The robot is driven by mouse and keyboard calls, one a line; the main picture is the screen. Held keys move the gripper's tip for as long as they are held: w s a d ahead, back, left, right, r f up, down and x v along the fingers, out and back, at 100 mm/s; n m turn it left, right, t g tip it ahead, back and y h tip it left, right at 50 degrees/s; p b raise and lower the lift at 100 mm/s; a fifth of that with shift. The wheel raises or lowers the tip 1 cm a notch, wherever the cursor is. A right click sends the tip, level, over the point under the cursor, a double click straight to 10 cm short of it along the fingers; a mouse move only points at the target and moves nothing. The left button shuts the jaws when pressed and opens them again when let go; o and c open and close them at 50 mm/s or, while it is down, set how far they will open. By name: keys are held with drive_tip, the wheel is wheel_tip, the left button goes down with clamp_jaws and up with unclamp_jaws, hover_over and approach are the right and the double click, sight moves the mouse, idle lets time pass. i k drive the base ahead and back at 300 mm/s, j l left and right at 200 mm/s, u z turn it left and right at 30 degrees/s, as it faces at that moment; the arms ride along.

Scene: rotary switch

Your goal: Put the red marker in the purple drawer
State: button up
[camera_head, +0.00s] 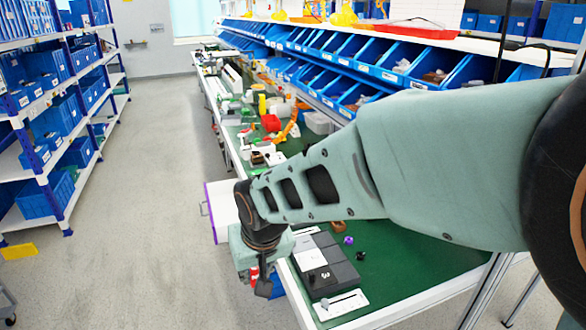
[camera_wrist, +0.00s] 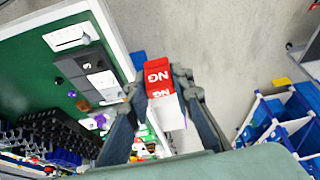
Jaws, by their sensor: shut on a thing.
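My gripper (camera_head: 259,284) hangs beyond the table's near left edge, pointing down. In the wrist view my gripper (camera_wrist: 159,84) is shut on the red marker (camera_wrist: 157,75), a red block-like piece with white lettering. A bit of the red marker (camera_head: 254,272) shows between the fingers in the head view. The purple drawer (camera_head: 217,214) stands pulled out from the table's left side, with a purple front, a handle and a pale inside. It lies behind and left of my gripper, apart from it. My arm hides part of the drawer.
The green-topped table (camera_head: 405,250) carries grey and white switch boxes (camera_head: 326,264) near the gripper and a small purple knob (camera_head: 349,240). Blue bins line the right. Blue-and-white shelving (camera_head: 60,130) stands left. The grey aisle floor (camera_head: 130,220) is open.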

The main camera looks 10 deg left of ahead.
sight(232, 214)
drive_tip(key=j, duration=0.35)
drive_tip(key=k+j, duration=0.1)
drive_tip(key=j, duration=0.2)
drive_tip(key=i+j+u, duration=0.1)
drive_tip(key=j, duration=0.55)
drive_tip(key=i+j, duration=0.15)
drive_tip(key=j, duration=0.2)
drive_tip(key=i+j+u, duration=0.1)
drive_tip(key=j, duration=0.2)
drive_tip(key=i+j, duration=0.5)
drive_tip(key=i, duration=0.15)
drive_tip(key=i+u, duration=0.1)
drive_tip(key=i, duration=0.65)
drive_tip(key=i+l, duration=0.15)
drive_tip(key=i, duration=0.55)
drive_tip(key=j+u, duration=0.05)
